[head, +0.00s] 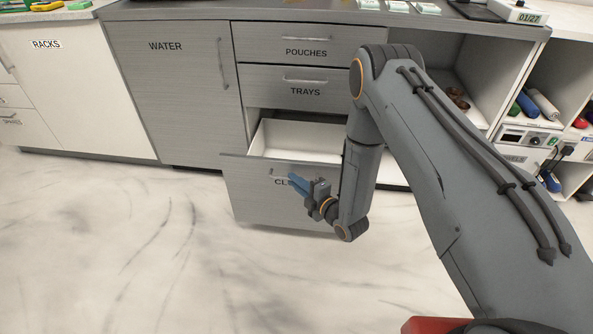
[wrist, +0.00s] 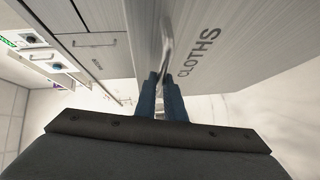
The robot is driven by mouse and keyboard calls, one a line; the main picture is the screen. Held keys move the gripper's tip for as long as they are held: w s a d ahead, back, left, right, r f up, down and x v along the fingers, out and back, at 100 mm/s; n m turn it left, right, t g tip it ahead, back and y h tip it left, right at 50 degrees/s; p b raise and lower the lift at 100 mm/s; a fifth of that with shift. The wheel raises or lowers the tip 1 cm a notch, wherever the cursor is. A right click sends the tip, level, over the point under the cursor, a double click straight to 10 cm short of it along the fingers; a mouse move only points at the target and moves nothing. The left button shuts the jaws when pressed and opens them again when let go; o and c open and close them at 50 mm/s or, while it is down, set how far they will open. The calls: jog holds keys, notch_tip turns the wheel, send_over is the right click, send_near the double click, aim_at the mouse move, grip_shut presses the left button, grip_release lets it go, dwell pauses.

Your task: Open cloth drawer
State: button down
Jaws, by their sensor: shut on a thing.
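The cloth drawer (head: 250,195) is the lowest drawer of the grey cabinet and is pulled out, with its pale, empty-looking inside (head: 295,140) showing from above. Its front carries the label CLOTHS in the wrist view (wrist: 199,52); in the head view my gripper hides most of the label. My gripper (head: 293,180) is at the drawer front, its blue fingers (wrist: 161,95) shut on the bar handle (wrist: 167,42). The handle is mostly hidden behind the fingers in the head view.
The shut POUCHES drawer (head: 330,42) and TRAYS drawer (head: 285,92) are above. The WATER cupboard (head: 170,90) stands to the left, then the white RACKS cupboard (head: 75,85). Open shelves (head: 560,75) stand at the right. The marble floor (head: 120,240) in front is clear.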

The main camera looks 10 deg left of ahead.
jog(key=shift+s, duration=0.3)
jog(key=c, duration=1.8)
grip_release()
jog(key=shift+c, duration=0.2)
jog(key=p+v, duration=0.1)
jog(key=v, duration=0.6)
jog(key=shift+s+d, duration=0.25)
jog(key=shift+s, duration=0.05)
